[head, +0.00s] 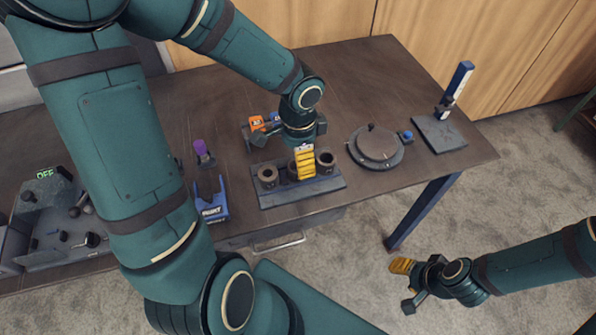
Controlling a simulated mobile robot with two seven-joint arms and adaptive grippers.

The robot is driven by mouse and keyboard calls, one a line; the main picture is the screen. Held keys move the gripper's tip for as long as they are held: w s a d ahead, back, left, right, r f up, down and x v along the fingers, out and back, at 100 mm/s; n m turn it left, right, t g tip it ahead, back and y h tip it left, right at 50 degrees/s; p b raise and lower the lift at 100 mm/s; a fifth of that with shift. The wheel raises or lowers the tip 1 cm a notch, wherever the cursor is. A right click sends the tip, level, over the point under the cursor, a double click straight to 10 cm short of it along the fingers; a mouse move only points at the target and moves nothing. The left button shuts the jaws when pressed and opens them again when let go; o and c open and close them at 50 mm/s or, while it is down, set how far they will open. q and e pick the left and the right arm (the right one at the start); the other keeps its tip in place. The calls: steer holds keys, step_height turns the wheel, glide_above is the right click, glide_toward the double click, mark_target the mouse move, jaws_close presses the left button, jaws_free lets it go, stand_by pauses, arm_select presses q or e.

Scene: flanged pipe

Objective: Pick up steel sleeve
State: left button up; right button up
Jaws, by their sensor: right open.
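A dark block rack (316,187) on the bench carries dark ring-shaped cylinders that look like sleeves. One sleeve (268,176) stands at its left and another (326,162) at its right. A third cylinder is partly hidden in the middle. Which one is steel I cannot tell. My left gripper (304,163) points down over the middle of the rack, one yellow finger pad facing the camera. Its other finger is hidden, so its opening and any hold do not show. My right gripper (405,285) is open and empty, low over the floor in front of the bench.
A round flanged disc (376,148) sits right of the rack, with an upright blue-white stand (458,82) beyond. A blue holder (212,204) and purple-topped item (201,150) stand left. Orange and blue items (259,124) lie behind. A grey machine (58,225) stands far left.

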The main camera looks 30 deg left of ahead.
arm_select(q)
steer(key=shift+s+a+f+b, duration=0.1)
steer(key=shift+f+b, duration=1.05)
steer(key=shift+f, duration=1.65)
steer(key=c, duration=1.4)
step_height(320, 180, up, 16)
steer(key=p, duration=0.8)
steer(key=shift+f+p, duration=0.2)
steer(key=shift+p, duration=0.2)
steer(key=shift+f, duration=0.1)
